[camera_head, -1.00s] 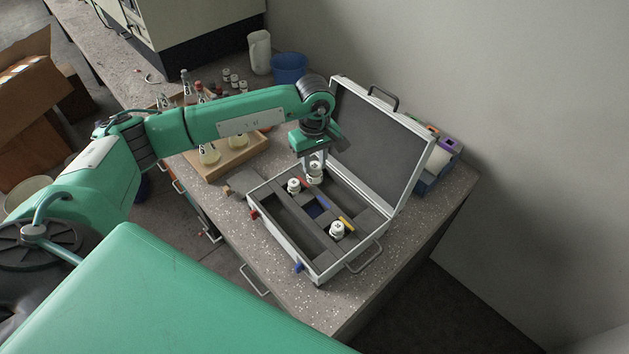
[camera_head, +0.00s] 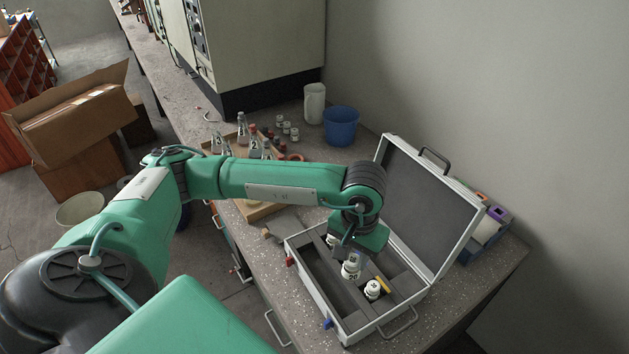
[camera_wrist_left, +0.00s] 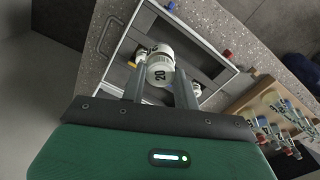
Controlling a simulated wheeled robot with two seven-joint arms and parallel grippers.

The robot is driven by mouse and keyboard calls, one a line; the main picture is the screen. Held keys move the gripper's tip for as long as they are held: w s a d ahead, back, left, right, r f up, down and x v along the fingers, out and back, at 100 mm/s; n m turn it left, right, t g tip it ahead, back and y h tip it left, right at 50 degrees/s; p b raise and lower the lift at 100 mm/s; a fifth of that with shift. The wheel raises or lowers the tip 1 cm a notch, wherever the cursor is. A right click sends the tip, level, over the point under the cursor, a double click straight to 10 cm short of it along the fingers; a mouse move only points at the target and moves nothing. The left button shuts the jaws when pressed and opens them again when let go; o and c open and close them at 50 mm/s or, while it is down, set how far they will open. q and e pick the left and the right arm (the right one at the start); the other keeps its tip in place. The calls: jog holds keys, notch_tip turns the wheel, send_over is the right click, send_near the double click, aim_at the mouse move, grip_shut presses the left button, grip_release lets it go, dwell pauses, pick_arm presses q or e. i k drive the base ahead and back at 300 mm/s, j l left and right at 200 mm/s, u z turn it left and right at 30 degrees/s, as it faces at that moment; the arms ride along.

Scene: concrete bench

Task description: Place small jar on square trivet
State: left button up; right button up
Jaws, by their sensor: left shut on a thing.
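My left gripper (camera_head: 356,250) is shut on a small white jar (camera_head: 351,269) marked 20, held over the open case. In the left wrist view the jar (camera_wrist_left: 160,74) sits between the two fingers of the left gripper (camera_wrist_left: 160,88). A second white jar (camera_head: 373,289) stands in the case, close to the held one and nearer the front. A third white jar (camera_head: 331,240) is partly hidden behind my gripper. I cannot make out a square trivet for certain. My right gripper is not in view.
The grey case (camera_head: 318,308) lies open, its raised lid (camera_head: 425,205) just right of my gripper. A wooden tray (camera_head: 262,211) with flasks stands behind my left arm. A blue bucket (camera_head: 341,127) and white jug (camera_head: 314,103) stand farther back. Speckled bench shows in front of the case.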

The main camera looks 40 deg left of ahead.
aim_at(286, 227)
jog(key=k+j, duration=0.1)
jog(key=j, duration=0.65)
jog(key=k+j, duration=0.1)
jog(key=j, duration=0.6)
jog(key=i+j+u, duration=0.1)
jog(key=i+j, duration=0.5)
